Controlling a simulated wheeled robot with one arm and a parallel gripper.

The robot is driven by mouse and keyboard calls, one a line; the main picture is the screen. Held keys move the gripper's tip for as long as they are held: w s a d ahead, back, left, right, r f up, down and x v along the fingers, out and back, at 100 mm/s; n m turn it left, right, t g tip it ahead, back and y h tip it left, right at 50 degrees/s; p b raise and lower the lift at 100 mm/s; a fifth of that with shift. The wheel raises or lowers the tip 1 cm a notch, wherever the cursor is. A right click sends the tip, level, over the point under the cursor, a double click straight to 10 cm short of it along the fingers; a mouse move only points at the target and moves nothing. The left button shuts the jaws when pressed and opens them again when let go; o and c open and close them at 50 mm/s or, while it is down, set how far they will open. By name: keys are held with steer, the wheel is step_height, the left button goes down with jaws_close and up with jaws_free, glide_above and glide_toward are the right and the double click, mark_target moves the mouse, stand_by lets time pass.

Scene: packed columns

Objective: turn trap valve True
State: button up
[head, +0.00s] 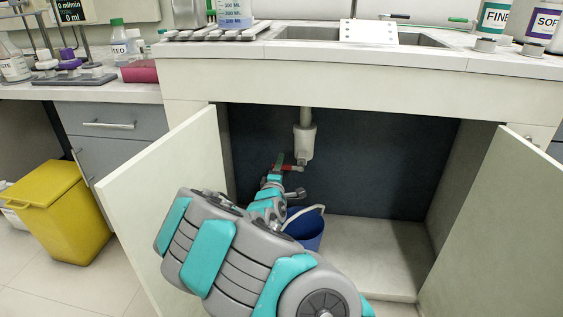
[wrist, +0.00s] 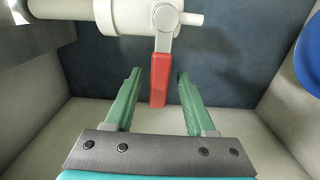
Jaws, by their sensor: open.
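The trap valve is on a white trap (head: 304,142) under the sink, inside the open cabinet. Its red handle (head: 293,168) shows small in the head view, beside my gripper's end. In the wrist view, the red handle (wrist: 159,80) points down the picture from a grey pivot on the white pipe (wrist: 110,14). My gripper (wrist: 159,72) is open, with one green finger on each side of the handle in the picture. Gaps show between the handle and both fingers. How deep the handle lies between them is hard to tell. My arm hides part of the cabinet in the head view.
Cabinet doors stand open at left (head: 160,205) and right (head: 505,215). A blue bucket (head: 308,232) stands on the cabinet floor, partly behind my arm. A yellow bin (head: 60,210) is at far left. The cabinet floor right of the bucket is clear.

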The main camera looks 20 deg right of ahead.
steer(key=shift+x, duration=1.4)
jaws_close()
stand_by(0.5)
